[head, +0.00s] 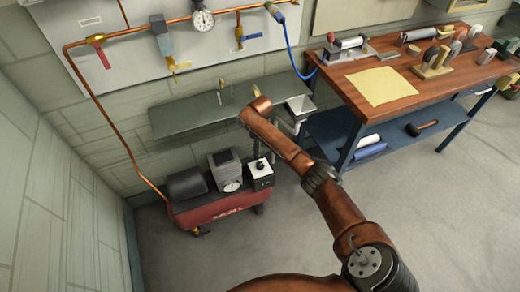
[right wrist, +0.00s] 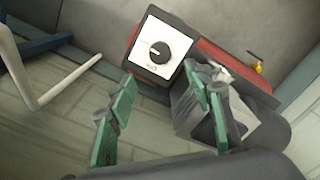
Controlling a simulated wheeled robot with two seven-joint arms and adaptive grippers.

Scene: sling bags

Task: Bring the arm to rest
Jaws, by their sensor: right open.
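My right arm (head: 335,205) comes up from the lower right in the head view and reaches toward the wall, its brown links bent at the far end. Its fingers cannot be made out in the head view. In the right wrist view my right gripper (right wrist: 159,74) has its two green-padded fingers spread apart, with nothing held between them. Beyond the fingertips is a dark box with a white face and black knob (right wrist: 158,52); this box (head: 260,174) also shows in the head view. I cannot tell the gap to it. My left gripper is not in view.
The red compressor (head: 215,213) stands on the floor below the grey shelf (head: 185,117). A wood-topped workbench (head: 350,82) with tools and a yellow sheet (head: 383,87) is at right. Pipes and a gauge (head: 203,20) line the wall. Open floor (head: 460,200) lies at right.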

